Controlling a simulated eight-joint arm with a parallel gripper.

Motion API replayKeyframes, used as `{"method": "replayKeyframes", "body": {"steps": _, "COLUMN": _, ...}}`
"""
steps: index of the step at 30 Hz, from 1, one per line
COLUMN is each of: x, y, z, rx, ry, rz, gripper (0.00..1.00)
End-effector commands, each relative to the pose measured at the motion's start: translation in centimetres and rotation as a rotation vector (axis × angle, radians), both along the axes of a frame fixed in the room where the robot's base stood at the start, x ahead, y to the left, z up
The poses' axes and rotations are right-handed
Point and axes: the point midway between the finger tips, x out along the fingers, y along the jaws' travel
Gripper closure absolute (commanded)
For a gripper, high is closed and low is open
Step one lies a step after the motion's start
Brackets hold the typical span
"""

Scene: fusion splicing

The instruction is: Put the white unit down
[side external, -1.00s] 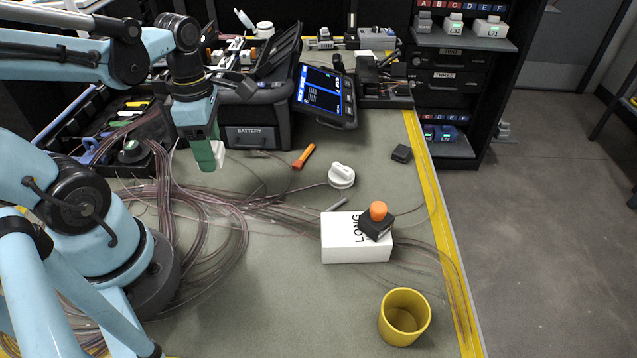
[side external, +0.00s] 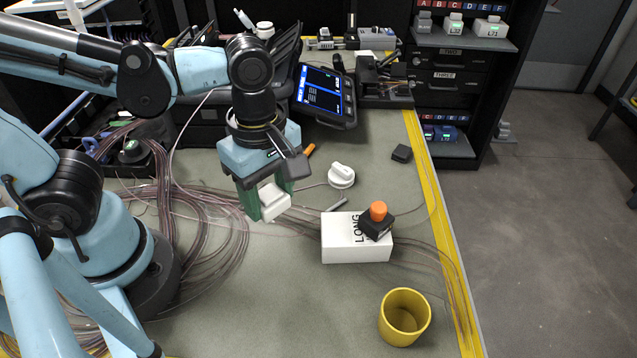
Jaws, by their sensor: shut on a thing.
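The white unit (side external: 274,203) is a small white block held between the green fingers of my gripper (side external: 263,205). My gripper is shut on it and points down over the mat (side external: 290,290). The unit appears to be above the bench surface, to the left of the white box; its exact height is hard to tell. The fingers hide part of the unit.
A white box (side external: 340,248) marked LONG carries a black piece with an orange knob (side external: 378,211). A yellow cup (side external: 404,317) stands at the front right. A white round piece (side external: 341,175) sits behind the box. Loose fibres (side external: 205,240) run across the mat. The front middle is clear.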

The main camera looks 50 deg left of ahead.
Motion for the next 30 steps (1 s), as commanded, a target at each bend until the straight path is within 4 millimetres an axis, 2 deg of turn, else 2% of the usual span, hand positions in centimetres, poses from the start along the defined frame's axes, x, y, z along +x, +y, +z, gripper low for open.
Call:
{"method": "replayKeyframes", "body": {"steps": 1, "x": -0.4, "y": -1.5, "z": -0.1, "rx": 0.0, "ry": 0.0, "rz": -0.087, "gripper": 0.78}}
{"method": "replayKeyframes", "body": {"steps": 9, "x": -3.7, "y": -7.7, "z": -0.9, "rx": 0.0, "ry": 0.0, "rz": -0.504, "gripper": 0.78}}
{"method": "replayKeyframes", "body": {"steps": 15, "x": -6.1, "y": -10.6, "z": -1.3, "rx": 0.0, "ry": 0.0, "rz": -0.725, "gripper": 0.78}}
{"method": "replayKeyframes", "body": {"steps": 23, "x": -7.4, "y": -11.9, "z": -2.0, "rx": 0.0, "ry": 0.0, "rz": -0.827, "gripper": 0.78}}
{"method": "replayKeyframes", "body": {"steps": 30, "x": -7.4, "y": -11.8, "z": -4.6, "rx": 0.0, "ry": 0.0, "rz": -0.826, "gripper": 0.78}}
